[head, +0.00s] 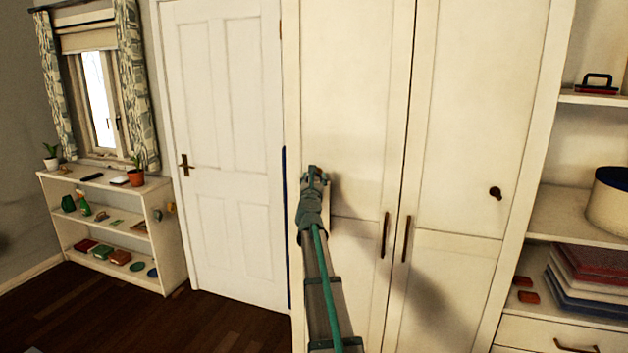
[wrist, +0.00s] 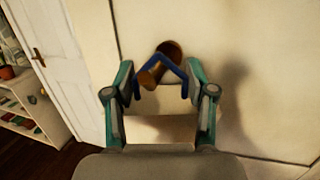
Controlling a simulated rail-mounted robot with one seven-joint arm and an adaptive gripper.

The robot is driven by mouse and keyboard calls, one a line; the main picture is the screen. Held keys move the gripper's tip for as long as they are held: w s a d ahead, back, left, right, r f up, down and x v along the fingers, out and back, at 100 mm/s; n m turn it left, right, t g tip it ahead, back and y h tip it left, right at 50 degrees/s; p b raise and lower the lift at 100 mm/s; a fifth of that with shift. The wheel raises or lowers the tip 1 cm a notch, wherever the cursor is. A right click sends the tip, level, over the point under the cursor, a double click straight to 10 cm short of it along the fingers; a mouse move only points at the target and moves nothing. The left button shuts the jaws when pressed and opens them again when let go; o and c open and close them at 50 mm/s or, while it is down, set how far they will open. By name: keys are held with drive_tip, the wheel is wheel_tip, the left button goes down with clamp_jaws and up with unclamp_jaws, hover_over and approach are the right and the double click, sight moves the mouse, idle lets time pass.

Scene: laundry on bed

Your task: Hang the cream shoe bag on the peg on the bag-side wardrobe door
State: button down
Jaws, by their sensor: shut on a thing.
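A brown wooden peg (wrist: 150,75) sticks out from the pale wardrobe door in the wrist view. A blue loop (wrist: 176,72) makes an inverted V at the peg, its two sides coming down to my fingers. It looks to be around the peg; I cannot tell whether it rests on it. My gripper (wrist: 160,90) is shut on the shoe bag by this loop. A pale patch between and below the fingers (wrist: 160,132) may be the cream bag; most of it is hidden. In the head view my gripper (head: 314,175) is at the left wardrobe door (head: 355,90) and covers this peg.
The right wardrobe door (head: 475,100) has another dark peg (head: 495,192). Two long handles (head: 385,235) flank the door seam. A white room door (head: 225,130) and low shelf (head: 110,225) stand left. Open shelves (head: 560,215) with linens are at right.

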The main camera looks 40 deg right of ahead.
drive_tip(key=shift+c, duration=1.4)
unclamp_jaws()
